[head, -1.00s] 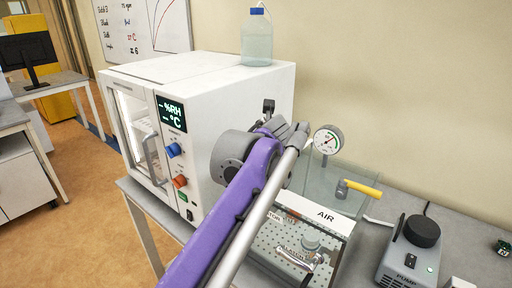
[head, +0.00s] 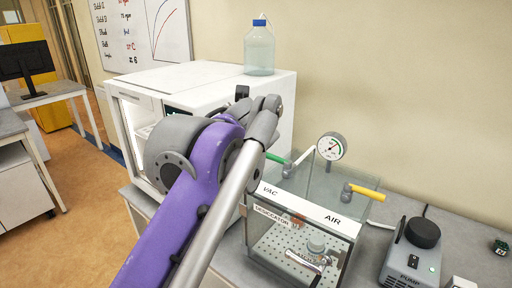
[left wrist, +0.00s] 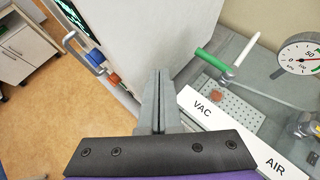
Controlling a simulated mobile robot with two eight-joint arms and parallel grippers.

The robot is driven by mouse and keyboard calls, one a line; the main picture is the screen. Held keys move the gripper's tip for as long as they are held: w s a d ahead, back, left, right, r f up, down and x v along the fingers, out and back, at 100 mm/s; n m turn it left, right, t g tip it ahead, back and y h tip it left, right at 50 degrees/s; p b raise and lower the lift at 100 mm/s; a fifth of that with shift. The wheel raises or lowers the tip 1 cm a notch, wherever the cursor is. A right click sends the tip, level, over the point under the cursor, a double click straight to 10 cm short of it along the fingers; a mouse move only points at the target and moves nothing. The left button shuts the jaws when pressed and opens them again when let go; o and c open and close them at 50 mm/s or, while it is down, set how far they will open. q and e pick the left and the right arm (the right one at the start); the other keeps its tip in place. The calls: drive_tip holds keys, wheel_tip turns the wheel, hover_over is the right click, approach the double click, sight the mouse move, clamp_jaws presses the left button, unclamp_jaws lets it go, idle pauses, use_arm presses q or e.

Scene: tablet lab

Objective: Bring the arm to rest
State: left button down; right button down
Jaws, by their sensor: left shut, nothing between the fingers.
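My left arm, purple and grey, rises from the bottom of the head view in front of the white chamber. In the left wrist view the left gripper (left wrist: 160,82) is shut and empty, its two grey fingers together. It points towards the side of the white chamber (head: 205,75), which also fills the top of the left wrist view (left wrist: 165,30). The fingers look free of contact, but the exact gap cannot be told. In the head view the arm hides most of the chamber's control panel. My right gripper is not seen.
A clear desiccator (head: 305,235) with VAC and AIR labels stands right of the arm, with a green valve handle (head: 276,158), a yellow one (head: 366,192) and a gauge (head: 332,146). A pump (head: 410,255) stands farther right. A bottle (head: 259,50) stands on the chamber.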

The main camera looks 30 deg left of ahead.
use_arm(q)
drive_tip(key=s+d+f+n+g+h, duration=0.1)
drive_tip(key=s+d+f+n+h, duration=0.1)
drive_tip(key=s+d+f+n, duration=0.3)
drive_tip(key=s+d+f+n+g+h, duration=0.1)
drive_tip(key=s+d+f+n+h, duration=0.2)
drive_tip(key=f+n, duration=1)
drive_tip(key=s+d+f+n+h, duration=0.2)
drive_tip(key=s+d+f+n, duration=0.6)
drive_tip(key=f, duration=1.2)
drive_tip(key=shift+n+g, duration=0.4)
drive_tip(key=shift+n, duration=0.5)
